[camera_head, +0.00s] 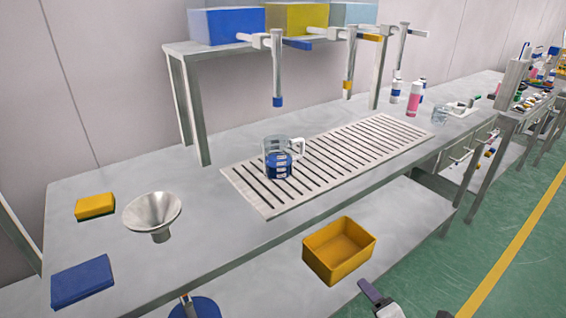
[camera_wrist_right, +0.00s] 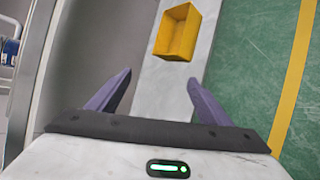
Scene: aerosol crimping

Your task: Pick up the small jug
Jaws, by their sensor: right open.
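A clear jug (camera_head: 278,160) with a white handle on its right side and blue contents stands upright on the slotted drain grate (camera_head: 335,160). A smaller clear vessel (camera_head: 440,114) stands farther right on the bench; I cannot tell whether it is a jug. Part of a clear and blue vessel (camera_wrist_right: 10,46) shows at the left edge of the right wrist view. My right gripper (camera_wrist_right: 160,77) is open and empty, with purple fingers apart. In the head view only part of it shows at the bottom, right of the jug and in front of the bench.
A yellow bin (camera_head: 339,250) sits on the lower shelf; it also shows in the wrist view (camera_wrist_right: 176,32). A metal funnel (camera_head: 152,212), yellow block (camera_head: 95,206) and blue block (camera_head: 82,281) are at left. A blue-tipped spout (camera_head: 277,75) hangs above the jug.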

